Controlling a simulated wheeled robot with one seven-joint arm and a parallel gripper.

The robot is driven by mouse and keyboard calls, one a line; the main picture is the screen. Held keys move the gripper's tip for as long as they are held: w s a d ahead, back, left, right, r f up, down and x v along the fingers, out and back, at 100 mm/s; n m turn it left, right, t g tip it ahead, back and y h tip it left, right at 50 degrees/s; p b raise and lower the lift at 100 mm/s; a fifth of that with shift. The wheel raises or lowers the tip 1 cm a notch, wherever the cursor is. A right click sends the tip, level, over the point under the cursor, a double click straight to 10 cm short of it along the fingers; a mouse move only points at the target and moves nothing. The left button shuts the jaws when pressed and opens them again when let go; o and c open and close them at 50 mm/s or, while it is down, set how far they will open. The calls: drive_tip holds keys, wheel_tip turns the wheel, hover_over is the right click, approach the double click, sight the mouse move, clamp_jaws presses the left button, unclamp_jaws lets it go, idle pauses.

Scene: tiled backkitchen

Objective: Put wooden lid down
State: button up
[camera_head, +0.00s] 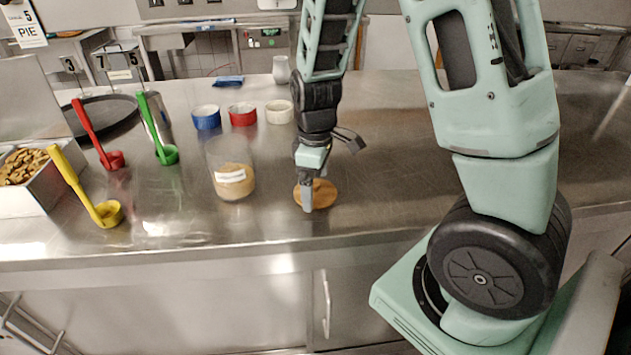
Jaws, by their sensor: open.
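The wooden lid (325,196) is a round, flat, light-brown disc on the steel counter, just right of the glass jar. My gripper (314,196) is directly over the lid and points down. Its near finger covers the left part of the lid. The gripper is open; whether the fingers touch the lid cannot be told. The clear glass jar (232,178) stands upright to the left, with a white label and tan contents, and shows no lid on top.
Red (107,157), green (165,150) and yellow (105,212) ladles stand at the left, near a metal bin (22,202). Blue (206,118), red (243,115) and white (279,112) ramekins stand behind the jar. The counter (400,150) right of my gripper is clear.

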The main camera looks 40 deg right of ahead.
sight(315, 182)
wheel_tip(315, 182, up, 11)
drive_tip(key=s+a, duration=0.9)
drive_tip(key=a, duration=0.2)
drive_tip(key=s+a+n, duration=0.1)
drive_tip(key=s+a, duration=0.7)
drive_tip(key=a, duration=0.3)
drive_tip(key=shift+s+a+f+y+p, duration=0.15)
drive_tip(key=shift+s+a+y+p, duration=0.15)
drive_tip(key=shift+s+p, duration=0.1)
